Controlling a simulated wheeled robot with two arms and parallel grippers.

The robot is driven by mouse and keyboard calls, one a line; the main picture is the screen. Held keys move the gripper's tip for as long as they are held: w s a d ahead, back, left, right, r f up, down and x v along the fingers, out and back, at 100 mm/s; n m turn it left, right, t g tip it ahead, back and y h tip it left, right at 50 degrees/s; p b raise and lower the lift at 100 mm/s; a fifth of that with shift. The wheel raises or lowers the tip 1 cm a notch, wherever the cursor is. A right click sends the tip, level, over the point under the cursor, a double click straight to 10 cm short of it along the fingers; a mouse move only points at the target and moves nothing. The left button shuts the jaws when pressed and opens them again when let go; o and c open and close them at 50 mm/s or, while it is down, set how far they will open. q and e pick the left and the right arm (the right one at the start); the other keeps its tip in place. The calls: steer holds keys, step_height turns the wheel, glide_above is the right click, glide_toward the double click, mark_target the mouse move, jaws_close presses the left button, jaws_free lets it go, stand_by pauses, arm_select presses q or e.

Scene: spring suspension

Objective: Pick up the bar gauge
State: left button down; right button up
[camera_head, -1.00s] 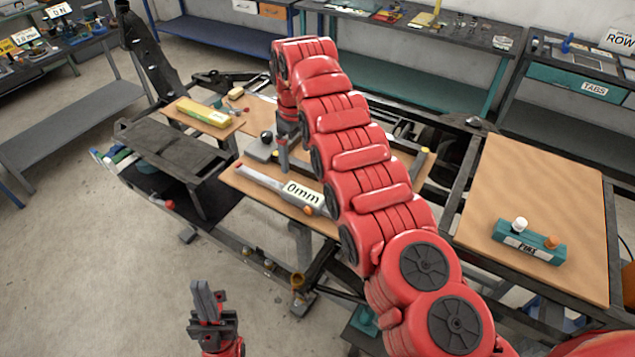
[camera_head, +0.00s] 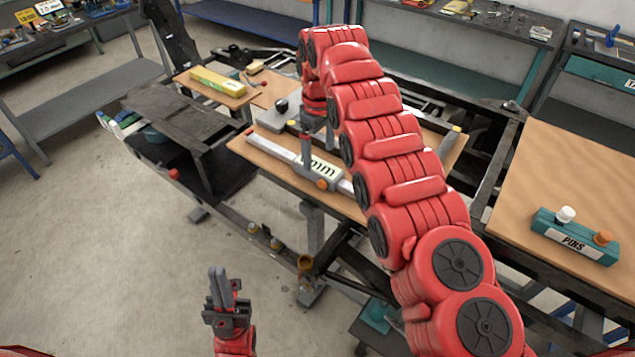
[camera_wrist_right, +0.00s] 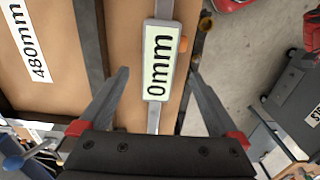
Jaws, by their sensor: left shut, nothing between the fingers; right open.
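The bar gauge (camera_head: 275,146) is a long grey bar with a white "0mm" display and an orange knob. It lies on a wooden board on the frame in the head view. In the right wrist view the display of the bar gauge (camera_wrist_right: 159,62) sits between my fingers. My right gripper (camera_wrist_right: 158,77) is open, one finger on each side of the gauge; contact cannot be told. In the head view my right gripper (camera_head: 306,158) points down at the gauge, partly covering it. My left gripper (camera_head: 218,285) is shut and empty, low in front, away from the gauge.
A yellow box (camera_head: 218,82) lies on a small board behind. A "480mm" label (camera_wrist_right: 30,42) shows beside the gauge. Dark frame rails surround the boards; open floor lies left.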

mark_target(318, 165)
steer(key=shift+w+f+p, duration=0.15)
steer(key=shift+f+p, duration=0.25)
step_height(318, 165, down, 4)
steer(key=p, duration=0.2)
steer(key=shift+a+f+p, duration=0.1)
steer(key=shift+f+p, duration=0.1)
steer(key=shift+p, duration=0.2)
steer(key=shift+f, duration=0.1)
jaws_close()
